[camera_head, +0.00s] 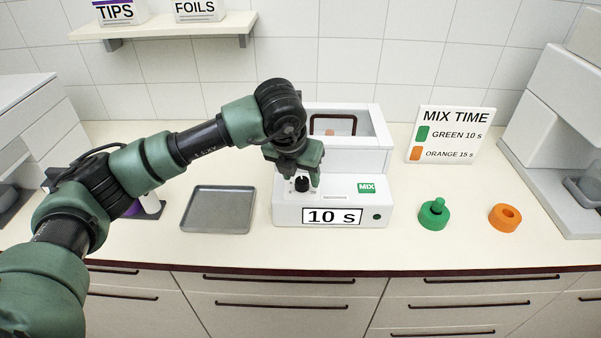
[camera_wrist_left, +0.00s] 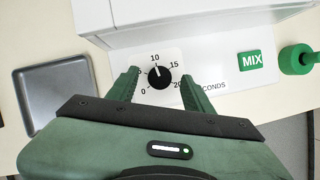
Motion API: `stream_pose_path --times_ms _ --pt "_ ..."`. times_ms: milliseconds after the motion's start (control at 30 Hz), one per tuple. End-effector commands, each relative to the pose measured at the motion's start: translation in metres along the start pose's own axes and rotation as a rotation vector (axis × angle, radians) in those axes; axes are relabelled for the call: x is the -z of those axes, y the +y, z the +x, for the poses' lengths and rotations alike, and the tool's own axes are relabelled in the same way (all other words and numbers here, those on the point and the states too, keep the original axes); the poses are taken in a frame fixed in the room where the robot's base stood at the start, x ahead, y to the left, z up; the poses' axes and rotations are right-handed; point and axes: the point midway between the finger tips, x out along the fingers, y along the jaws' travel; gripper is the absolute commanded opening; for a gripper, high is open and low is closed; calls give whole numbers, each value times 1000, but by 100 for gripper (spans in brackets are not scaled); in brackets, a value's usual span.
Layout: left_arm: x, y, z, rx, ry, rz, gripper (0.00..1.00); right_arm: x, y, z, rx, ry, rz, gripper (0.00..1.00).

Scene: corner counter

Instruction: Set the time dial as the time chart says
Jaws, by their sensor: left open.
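The time dial (camera_wrist_left: 158,76) is a round black knob on the white mixer's front panel, with its white mark towards 10 on a 0 to 20 seconds scale. It also shows in the head view (camera_head: 302,184). The mixer's display (camera_head: 332,216) reads 10 s. The time chart (camera_head: 449,135) says MIX TIME, green 10 s, orange 15 s. My left gripper (camera_wrist_left: 165,86) is open, with a finger on each side of the dial; I cannot tell whether they touch it. My right gripper is out of view.
A green holder (camera_head: 434,216) has a green piece standing in it; an orange holder (camera_head: 505,217) shows an empty hole. A small orange-toned thing (camera_head: 329,132) shows inside the mixer's windowed top. The green MIX label (camera_head: 367,187) is right of the dial. A grey tray (camera_head: 218,190) lies left.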

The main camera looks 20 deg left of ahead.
Motion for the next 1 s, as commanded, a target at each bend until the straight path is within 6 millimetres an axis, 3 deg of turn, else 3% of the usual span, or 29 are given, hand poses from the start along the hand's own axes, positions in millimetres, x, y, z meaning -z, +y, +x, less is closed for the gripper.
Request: stream_pose_path --times_ms 400,567,600,1000 --pt "0 0 11 -1 0 1 48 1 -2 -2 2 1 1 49" --pt "0 0 11 -1 -1 1 4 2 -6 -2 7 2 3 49" --pt "0 0 11 -1 -1 1 0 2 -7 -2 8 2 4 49" --pt "1 1 13 25 -2 62 0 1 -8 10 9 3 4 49"
